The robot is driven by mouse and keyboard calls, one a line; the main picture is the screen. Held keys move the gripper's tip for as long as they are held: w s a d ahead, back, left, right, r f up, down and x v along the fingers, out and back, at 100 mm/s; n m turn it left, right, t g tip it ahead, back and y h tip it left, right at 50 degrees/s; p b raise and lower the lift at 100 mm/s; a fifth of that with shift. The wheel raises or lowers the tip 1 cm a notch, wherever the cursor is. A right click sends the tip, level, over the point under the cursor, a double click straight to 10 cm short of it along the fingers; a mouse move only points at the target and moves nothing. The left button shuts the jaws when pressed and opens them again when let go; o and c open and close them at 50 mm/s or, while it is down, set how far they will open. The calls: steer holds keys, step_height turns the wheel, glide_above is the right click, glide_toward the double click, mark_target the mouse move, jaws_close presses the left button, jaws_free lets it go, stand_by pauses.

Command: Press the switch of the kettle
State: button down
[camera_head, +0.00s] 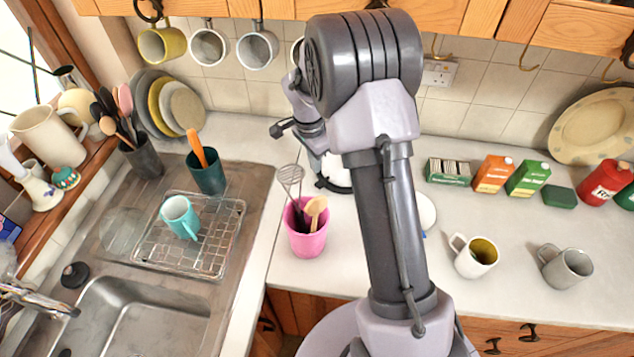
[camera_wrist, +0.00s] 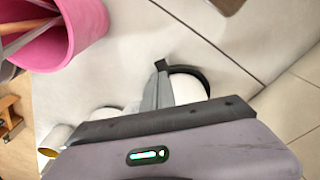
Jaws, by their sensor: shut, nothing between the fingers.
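The kettle is mostly hidden behind my arm in the head view; a white part with a dark curved edge (camera_head: 337,181) shows just left of the arm. In the wrist view, a white rounded body with a black curved handle (camera_wrist: 190,72) lies just beyond my gripper. The switch cannot be made out clearly. My gripper (camera_wrist: 159,84) is shut and empty, and its fingers overlap the kettle's left side in the wrist view. I cannot tell whether they touch it. In the head view, the fingers are not clearly visible.
A pink utensil pot (camera_head: 306,240) stands left of the kettle. A white mug (camera_head: 475,258) and a grey mug (camera_head: 566,266) stand to the right. Cartons (camera_head: 493,174) line the back wall. Mugs (camera_head: 257,49) hang above. The sink (camera_head: 140,318) is at left.

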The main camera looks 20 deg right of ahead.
mark_target(317, 186)
steer(key=shift+w+d+f+b, duration=0.15)
steer(key=shift+f+b, duration=0.8)
steer(key=shift+f, duration=0.8)
steer(key=shift+s+d+f+b, duration=0.15)
steer(key=shift+f+b, duration=0.75)
steer(key=shift+f, duration=0.8)
steer(key=shift+w, duration=0.1)
step_height(317, 186, down, 2)
steer(key=shift+f+b, duration=0.2)
steer(key=shift+b, duration=0.95)
steer(key=shift+r+p, duration=0.35)
steer(key=a, duration=0.2)
steer(key=a+r, duration=0.1)
steer(key=shift+s+a+b, duration=0.1)
steer(key=shift+s+b, duration=0.2)
steer(key=shift+b, duration=0.1)
steer(key=shift+r, duration=0.15)
step_height(317, 186, up, 17)
steer(key=a+p, duration=0.1)
steer(key=p, duration=0.3)
steer(key=shift+a, duration=0.25)
steer(key=shift+s, duration=0.1)
